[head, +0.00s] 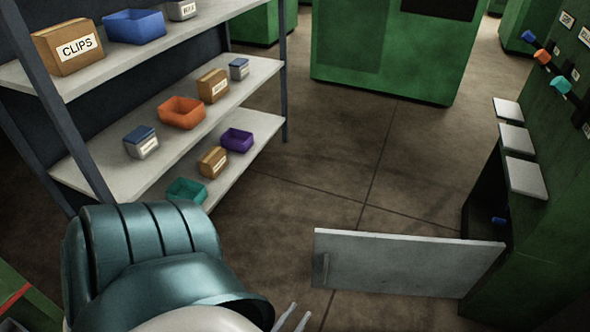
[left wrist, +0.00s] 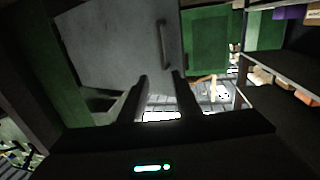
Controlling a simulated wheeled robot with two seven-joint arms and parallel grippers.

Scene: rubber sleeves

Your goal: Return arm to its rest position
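My left arm (head: 150,260), with a teal ribbed shell, fills the lower left of the head view. The fingertips of my left gripper (head: 295,316) show at the bottom edge, below and left of the open grey door (head: 400,264). In the left wrist view the two dark fingers of the left gripper (left wrist: 160,85) stand apart with nothing between them. The door with its bar handle (left wrist: 163,45) shows beyond them, apart from the fingers. My right gripper is not in view.
A shelf rack (head: 255,75) with boxes and bins stands at the left. A green machine (head: 560,180) at the right carries an orange sleeve (head: 541,56), a teal sleeve (head: 560,84) and grey ledges (head: 524,177). A small blue thing (head: 498,221) sits in its opening. The middle floor is clear.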

